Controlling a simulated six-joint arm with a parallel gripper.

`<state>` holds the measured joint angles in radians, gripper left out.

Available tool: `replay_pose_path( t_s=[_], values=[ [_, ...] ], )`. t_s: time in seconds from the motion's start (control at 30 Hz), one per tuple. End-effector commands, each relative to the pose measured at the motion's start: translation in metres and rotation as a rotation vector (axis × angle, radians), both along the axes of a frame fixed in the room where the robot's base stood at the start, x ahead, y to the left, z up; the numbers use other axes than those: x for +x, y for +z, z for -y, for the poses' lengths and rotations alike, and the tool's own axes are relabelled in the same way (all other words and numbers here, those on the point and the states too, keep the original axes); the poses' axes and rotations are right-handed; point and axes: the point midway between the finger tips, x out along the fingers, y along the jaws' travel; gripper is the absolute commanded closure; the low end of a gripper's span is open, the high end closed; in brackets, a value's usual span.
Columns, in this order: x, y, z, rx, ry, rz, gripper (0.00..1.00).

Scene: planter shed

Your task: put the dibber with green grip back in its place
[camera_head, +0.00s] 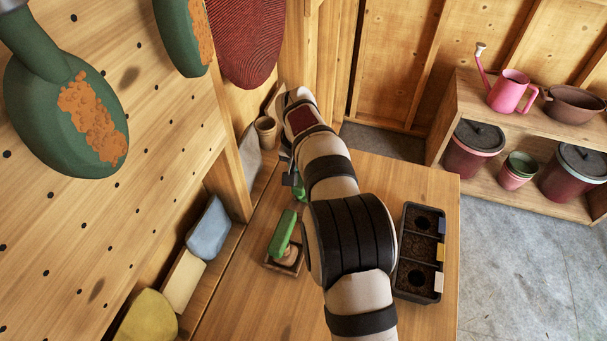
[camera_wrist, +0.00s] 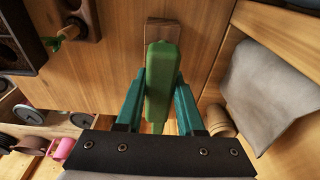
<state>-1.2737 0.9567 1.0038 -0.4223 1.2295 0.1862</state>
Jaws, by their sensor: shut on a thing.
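My gripper (camera_wrist: 162,78) has teal fingers closed on a green grip (camera_wrist: 159,92), which I take to be the dibber's; its lower part is not clear. In the head view, a bit of green (camera_head: 300,194) shows by my gripper (camera_head: 293,179), mostly behind my arm. In the wrist view, a brown wooden piece (camera_wrist: 162,29) lies beyond the held grip. Left of it is a wooden holder (camera_wrist: 86,18) with a dark hole, beside a small green-tipped piece (camera_wrist: 64,34).
A black seed tray (camera_head: 419,253) stands right of my arm. A blue-grey pad (camera_head: 208,229), a cream block (camera_head: 183,281) and a yellow piece (camera_head: 148,317) line the left ledge. A clay pot (camera_head: 265,131) and grey cloth (camera_head: 249,157) are near my gripper. Bare bench lies in front.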

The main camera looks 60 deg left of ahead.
Motion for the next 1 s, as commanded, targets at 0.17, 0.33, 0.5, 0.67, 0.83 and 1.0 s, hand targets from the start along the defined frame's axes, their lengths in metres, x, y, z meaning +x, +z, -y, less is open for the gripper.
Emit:
replay_pose_path(
  t_s=[0.17, 0.33, 0.5, 0.67, 0.83, 1.0],
  values=[
    [0.000, -0.004, 0.000, 0.000, 0.000, 0.000, 1.00],
    [0.000, -0.005, 0.000, 0.000, 0.000, 0.000, 0.45],
    [0.000, -0.005, 0.000, 0.000, 0.000, 0.000, 0.28],
    [0.000, -0.005, 0.000, -0.001, 0.000, -0.001, 0.28],
    [-0.002, 0.010, 0.001, 0.001, 0.001, 0.000, 0.28],
    [-0.006, 0.058, 0.006, 0.004, 0.000, 0.001, 0.28]
  ],
)
